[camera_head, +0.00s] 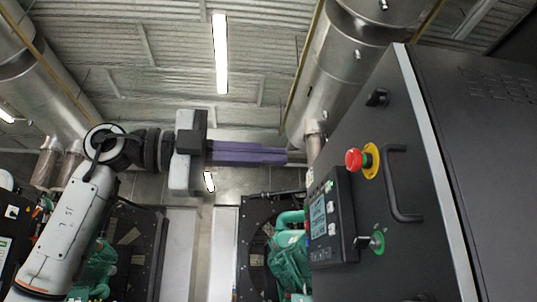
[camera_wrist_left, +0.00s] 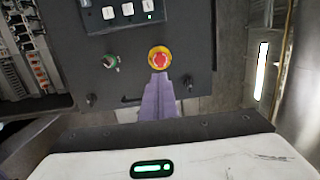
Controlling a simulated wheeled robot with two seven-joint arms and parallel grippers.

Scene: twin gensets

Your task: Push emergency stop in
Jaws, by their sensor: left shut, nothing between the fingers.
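The emergency stop (camera_head: 354,159) is a red mushroom button on a yellow collar, on the dark control panel at the right of the head view. It also shows in the wrist view, as a red button (camera_wrist_left: 160,60) in a yellow ring, upper middle. My left gripper (camera_head: 286,157) comes in from the left with its purple fingers shut and empty. Its tips point toward the button, with a visible gap in the head view. In the wrist view the fingertips (camera_wrist_left: 159,77) appear just below the button, overlapping its lower edge. My right gripper is not in view.
A controller with a screen (camera_head: 322,215), a green-ringed key switch (camera_head: 377,242) and a black handle (camera_head: 397,185) sit near the button on the panel. A large metal exhaust pipe (camera_head: 335,60) hangs above. Green engine parts (camera_head: 288,262) stand behind the panel.

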